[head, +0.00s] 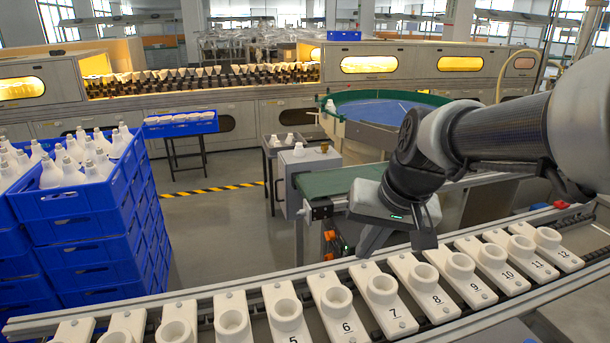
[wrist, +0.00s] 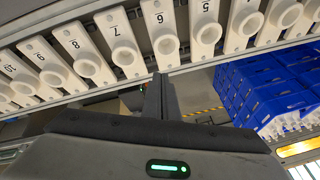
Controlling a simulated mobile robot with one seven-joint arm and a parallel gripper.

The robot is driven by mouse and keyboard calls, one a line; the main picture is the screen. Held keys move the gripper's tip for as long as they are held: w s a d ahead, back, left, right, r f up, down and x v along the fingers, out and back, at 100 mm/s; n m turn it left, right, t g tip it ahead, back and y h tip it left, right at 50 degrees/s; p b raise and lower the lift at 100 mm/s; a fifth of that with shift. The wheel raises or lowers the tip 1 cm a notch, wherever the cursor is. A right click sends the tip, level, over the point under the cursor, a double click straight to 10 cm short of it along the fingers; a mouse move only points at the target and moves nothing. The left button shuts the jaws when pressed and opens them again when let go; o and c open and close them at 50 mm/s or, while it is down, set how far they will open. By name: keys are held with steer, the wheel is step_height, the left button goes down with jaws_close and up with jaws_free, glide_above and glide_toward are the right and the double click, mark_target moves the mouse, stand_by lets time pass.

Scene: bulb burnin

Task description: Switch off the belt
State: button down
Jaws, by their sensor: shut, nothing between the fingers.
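The green belt (head: 345,181) runs behind the numbered rail, partly hidden by my arm. A grey box (head: 308,172) stands at the belt's left end, with a small brownish knob on top (head: 324,148). Orange parts (head: 329,246) show below the belt's near end; I cannot tell whether any is a switch. My gripper (head: 372,243) is shut and empty, pointing down in front of the belt and above the far side of the rail. In the wrist view its fingers (wrist: 161,92) are together, near the rail edge by sockets 6 and 7.
The rail with numbered white sockets (head: 338,298) crosses the front. Blue crates of white bulbs (head: 84,222) are stacked at left. A blue round table (head: 375,110) stands behind the belt. Small red and blue items (head: 548,206) lie at right.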

mark_target(340, 249)
steer(key=w+a+f+h+p, duration=0.1)
steer(key=w+f+h+p, duration=0.1)
steer(key=w+f, duration=0.75)
steer(key=w+f+h+p, duration=0.25)
steer(key=w+f, duration=0.25)
steer(key=w, duration=0.9)
steer(key=w+a+f+n+t+h+p, duration=0.2)
steer(key=w+a+f+n, duration=0.1)
steer(key=w+a+f, duration=0.4)
step_height(340, 249, down, 3)
steer(key=shift+w+a+f+p, duration=0.1)
steer(key=shift+w+a+p, duration=0.05)
steer(key=shift+w+p, duration=0.25)
steer(key=w+d+f+b, duration=0.4)
steer(key=w+d+f, duration=0.2)
steer(key=d+f, duration=0.1)
steer(key=shift+d+b, duration=0.3)
steer(key=shift+b, duration=0.1)
steer(key=shift+d, duration=0.1)
